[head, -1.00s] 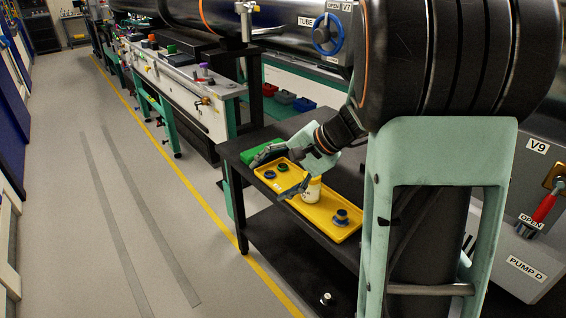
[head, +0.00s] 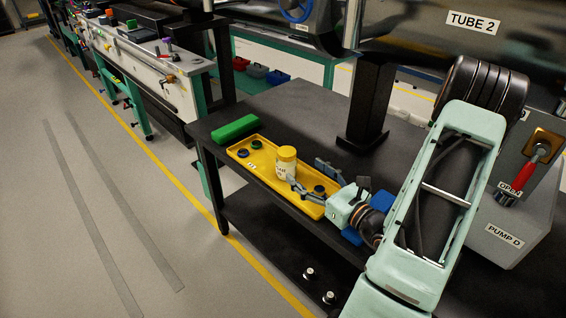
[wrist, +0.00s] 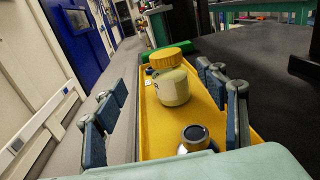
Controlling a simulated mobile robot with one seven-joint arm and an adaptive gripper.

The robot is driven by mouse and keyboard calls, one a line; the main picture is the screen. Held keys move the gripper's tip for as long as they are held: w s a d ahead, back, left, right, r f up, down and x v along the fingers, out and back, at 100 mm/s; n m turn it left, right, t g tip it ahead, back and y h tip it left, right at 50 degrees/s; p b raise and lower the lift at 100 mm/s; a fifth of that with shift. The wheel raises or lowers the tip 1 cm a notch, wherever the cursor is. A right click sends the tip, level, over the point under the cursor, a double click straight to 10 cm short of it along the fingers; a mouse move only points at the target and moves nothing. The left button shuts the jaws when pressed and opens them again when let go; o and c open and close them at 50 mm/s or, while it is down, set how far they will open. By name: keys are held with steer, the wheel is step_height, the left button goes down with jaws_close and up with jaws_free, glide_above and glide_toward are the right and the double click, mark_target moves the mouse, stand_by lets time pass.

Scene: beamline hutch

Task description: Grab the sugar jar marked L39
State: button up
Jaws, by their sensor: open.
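The sugar jar (head: 287,162) has a cream body and a yellow lid. It stands upright in the yellow tray (head: 243,152) on the black table. In the wrist view the blue-padded fingers (wrist: 162,98) are spread wide.
A dark round knob-like part (wrist: 195,136) sits in the tray just before my gripper. Small dark and green round parts (head: 256,144) lie at the tray's far end. A green block (head: 235,128) lies beyond the tray. A black post (head: 368,105) stands behind on the table.

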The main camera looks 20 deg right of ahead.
mark_target(287, 151)
steer(key=shift+d, duration=0.25)
steer(key=shift+m+h, duration=0.3)
steer(key=w, duration=0.3)
steer(key=w+a, duration=0.1)
steer(key=w, duration=0.3)
steer(key=w+a+b, duration=0.1)
steer(key=w, duration=0.2)
steer(key=shift+w, duration=0.25)
steer(key=shift+d, duration=0.1)
steer(key=c, duration=1.5)
steer(key=shift+r, duration=0.1)
steer(key=shift+c, duration=0.4)
steer(key=shift+r, duration=0.1)
